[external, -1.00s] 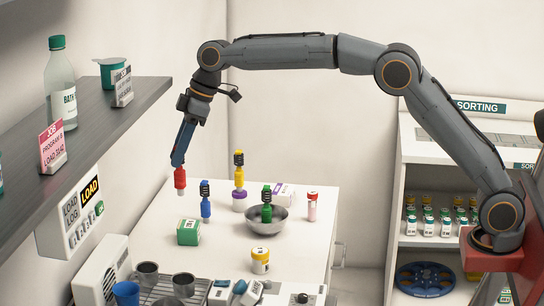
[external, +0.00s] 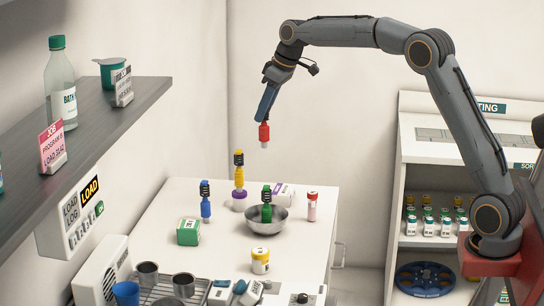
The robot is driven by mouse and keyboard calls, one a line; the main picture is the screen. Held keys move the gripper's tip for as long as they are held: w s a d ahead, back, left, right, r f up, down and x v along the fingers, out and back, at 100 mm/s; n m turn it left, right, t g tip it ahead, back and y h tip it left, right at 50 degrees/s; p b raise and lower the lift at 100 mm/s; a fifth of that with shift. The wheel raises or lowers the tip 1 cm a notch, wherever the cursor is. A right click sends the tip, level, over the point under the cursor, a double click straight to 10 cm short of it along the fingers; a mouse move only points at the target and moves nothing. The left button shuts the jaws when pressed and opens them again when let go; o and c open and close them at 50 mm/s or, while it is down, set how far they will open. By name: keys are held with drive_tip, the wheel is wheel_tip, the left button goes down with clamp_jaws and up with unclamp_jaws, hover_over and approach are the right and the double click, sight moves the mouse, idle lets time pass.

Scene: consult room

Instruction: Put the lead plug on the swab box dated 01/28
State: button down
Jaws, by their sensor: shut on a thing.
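My gripper (external: 263,120) is shut on a red plug (external: 264,133) with a pale lower tip. It holds the plug upright in the air above the back of the white table. A green-and-white box (external: 188,232) sits on the table at the left. A white-and-purple box (external: 285,193) lies behind the metal bowl. No date can be read on either box. A blue plug (external: 205,203) stands behind the green box. A yellow plug (external: 239,176) stands on a purple round piece. A green plug (external: 267,207) is in the bowl.
The metal bowl (external: 281,226) is mid-table. A red-capped tube (external: 312,206) and a yellow-lidded jar (external: 260,261) stand nearby. Metal cups (external: 183,285) sit on a rack in front. A grey shelf (external: 118,116) juts in at left. The table's left part (external: 150,232) is clear.

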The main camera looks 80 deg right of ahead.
drive_tip(key=s+d+m, duration=0.1)
drive_tip(key=s+d, duration=0.4)
drive_tip(key=d, duration=0.1)
wheel_tip(320, 180, down, 15)
drive_tip(key=p, duration=0.2)
drive_tip(key=shift+a, duration=0.2)
drive_tip(key=shift+f, duration=0.2)
drive_tip(key=c, duration=1.5)
unclamp_jaws()
